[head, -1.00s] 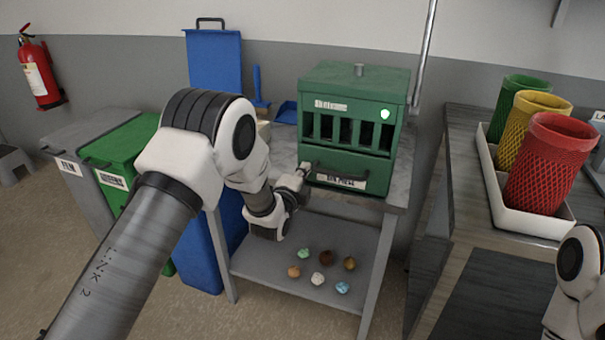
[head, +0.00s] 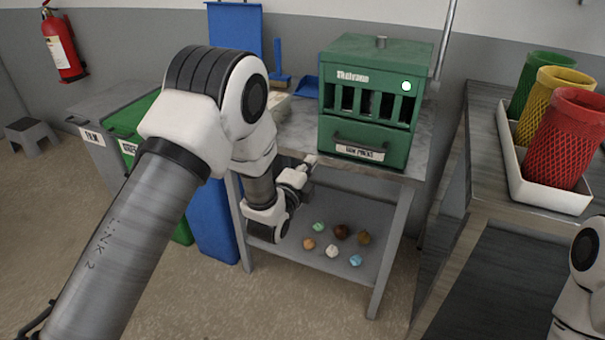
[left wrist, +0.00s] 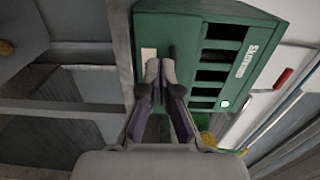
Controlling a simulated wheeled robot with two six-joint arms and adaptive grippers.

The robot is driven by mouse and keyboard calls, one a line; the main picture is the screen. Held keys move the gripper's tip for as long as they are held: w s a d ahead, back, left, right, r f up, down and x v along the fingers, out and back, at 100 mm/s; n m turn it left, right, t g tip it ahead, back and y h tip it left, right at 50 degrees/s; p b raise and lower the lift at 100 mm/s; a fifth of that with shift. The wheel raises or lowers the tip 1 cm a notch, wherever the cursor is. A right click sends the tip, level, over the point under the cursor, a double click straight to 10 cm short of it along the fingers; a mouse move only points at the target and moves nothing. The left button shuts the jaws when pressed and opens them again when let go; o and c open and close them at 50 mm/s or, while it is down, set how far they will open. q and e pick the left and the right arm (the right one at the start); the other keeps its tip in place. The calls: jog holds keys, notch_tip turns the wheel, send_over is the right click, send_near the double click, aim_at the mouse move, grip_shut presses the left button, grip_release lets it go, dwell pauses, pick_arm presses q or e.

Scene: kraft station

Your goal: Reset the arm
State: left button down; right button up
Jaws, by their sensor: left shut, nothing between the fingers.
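My left arm reaches in from the left in the head view. Its gripper (head: 311,160) is small there, just left of and in front of the green box (head: 375,85) on the grey table. In the left wrist view the fingers (left wrist: 161,70) are together and empty, with the green box (left wrist: 205,15) behind them. The box has slots across its front and a drawer (head: 362,143) with a dark handle and a white label below them. The drawer looks shut, and my gripper looks apart from its handle. Only part of my right arm shows at the lower right; its gripper is out of view.
Several small crumpled balls (head: 332,250) lie on the table's lower shelf (head: 285,246). Blue, green and grey bins stand left of the table. A white tray (head: 545,197) with green, yellow and red mesh baskets (head: 567,137) is on the right bench (head: 487,150).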

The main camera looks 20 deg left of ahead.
pick_arm(q)
jog(key=s+a+f+n+g+y+p, duration=0.1)
jog(key=s+f+n+g+p, duration=0.3)
jog(key=s+f, duration=0.6)
jog(key=s+a+f+n+g+p, duration=0.15)
jog(key=s+f+g+p, duration=0.45)
jog(key=s, duration=0.8)
jog(key=s+f+n+g, duration=0.1)
jog(key=s+n+g, duration=0.3)
jog(key=s, duration=0.5)
jog(key=s+f+n+g, duration=0.2)
jog(key=s+n+g, duration=0.2)
jog(key=s+n, duration=0.5)
jog(key=shift+s+f+p, duration=0.3)
jog(key=shift+s, duration=0.45)
jog(key=c, duration=1.8)
grip_release()
jog(key=shift+c, duration=0.2)
